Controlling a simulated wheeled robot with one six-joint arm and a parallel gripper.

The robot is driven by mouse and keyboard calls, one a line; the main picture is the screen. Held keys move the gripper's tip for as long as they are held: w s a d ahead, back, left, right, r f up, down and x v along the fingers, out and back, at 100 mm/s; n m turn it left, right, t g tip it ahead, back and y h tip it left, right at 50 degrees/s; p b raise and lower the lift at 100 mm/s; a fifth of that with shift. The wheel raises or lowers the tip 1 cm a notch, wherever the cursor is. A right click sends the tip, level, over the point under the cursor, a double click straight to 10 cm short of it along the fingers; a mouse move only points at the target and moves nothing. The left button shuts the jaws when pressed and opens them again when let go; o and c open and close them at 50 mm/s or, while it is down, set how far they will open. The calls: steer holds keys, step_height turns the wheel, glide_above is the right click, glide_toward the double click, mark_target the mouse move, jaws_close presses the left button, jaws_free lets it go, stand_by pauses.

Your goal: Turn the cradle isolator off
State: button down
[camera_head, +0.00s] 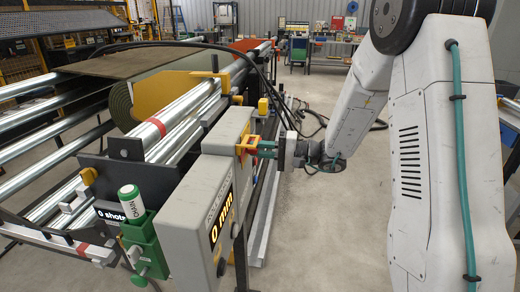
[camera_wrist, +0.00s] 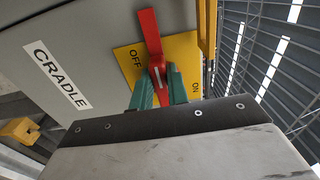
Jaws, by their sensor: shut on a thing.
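The cradle isolator has a red handle (camera_wrist: 149,32) on a yellow plate (camera_wrist: 126,62) marked OFF and ON, on a grey box (camera_wrist: 85,40) labelled CRADLE. In the wrist view the handle's long end points up the picture, beside the word OFF. ON is at the plate's lower right. My gripper (camera_wrist: 160,78) has its teal fingers on both sides of the handle's lower part and is shut on it. In the head view my gripper (camera_head: 258,149) reaches the side of the grey box (camera_head: 197,190) from the right. The handle is small there.
A roller frame (camera_head: 70,150) with a green turf roll (camera_head: 122,102) stands at the left. Black cables hang behind my gripper. The floor (camera_head: 330,235) is clear below my arm.

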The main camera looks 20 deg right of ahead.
steer(key=shift+f, duration=0.1)
steer(key=c, duration=1.4)
jaws_free()
steer(key=shift+o, duration=0.2)
steer(key=v, duration=0.8)
